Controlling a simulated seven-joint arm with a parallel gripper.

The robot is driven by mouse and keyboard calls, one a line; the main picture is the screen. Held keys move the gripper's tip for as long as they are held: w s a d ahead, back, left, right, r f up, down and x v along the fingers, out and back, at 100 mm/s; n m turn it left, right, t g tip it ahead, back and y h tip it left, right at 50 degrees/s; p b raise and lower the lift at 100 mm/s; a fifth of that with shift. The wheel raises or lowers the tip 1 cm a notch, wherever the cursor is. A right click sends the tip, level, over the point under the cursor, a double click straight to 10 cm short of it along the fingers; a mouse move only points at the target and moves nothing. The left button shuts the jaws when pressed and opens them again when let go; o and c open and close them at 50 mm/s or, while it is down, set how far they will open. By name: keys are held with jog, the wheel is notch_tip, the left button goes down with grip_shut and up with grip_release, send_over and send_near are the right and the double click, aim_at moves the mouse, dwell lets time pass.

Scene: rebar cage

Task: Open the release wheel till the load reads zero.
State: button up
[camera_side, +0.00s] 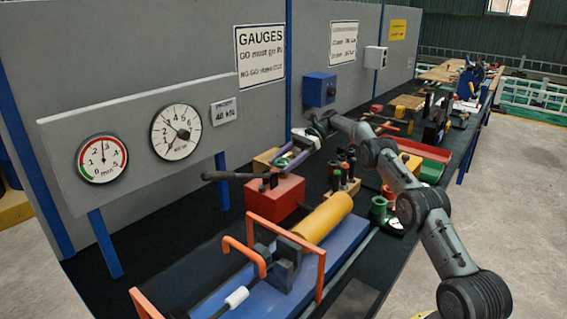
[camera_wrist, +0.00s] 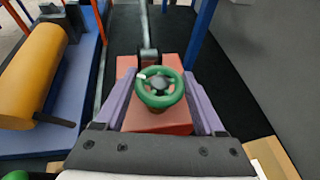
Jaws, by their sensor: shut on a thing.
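The green release wheel (camera_wrist: 159,88) sits on top of the red pump block (camera_wrist: 157,120), with a small pale mark on its upper left rim. The block (camera_side: 276,197) also shows in the side view with a dark lever.
A second dial (camera_side: 102,158) marked mm has its needle near upright. A yellow cylinder (camera_side: 322,217) lies on a blue bed with orange frames (camera_side: 287,240) in front of the block. A holder with dark-handled tools (camera_side: 345,177) stands close right of the block.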

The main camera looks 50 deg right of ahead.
aim_at(286, 163)
jog(key=shift+r, duration=0.1)
jog(key=o, duration=1.4)
jog(key=shift+c, duration=0.2)
notch_tip(286, 163, up, 3)
jog(key=shift+s+r, duration=0.1)
jog(key=shift+r, duration=0.1)
jog(key=shift+s+a+r, duration=0.2)
jog(key=shift+s+r, duration=0.3)
jog(key=shift+r, duration=0.1)
jog(key=s+a+r, duration=0.4)
jog(key=s+r, duration=0.4)
jog(key=s, duration=0.4)
jog(key=shift+r, duration=0.2)
jog(key=shift+a, duration=0.1)
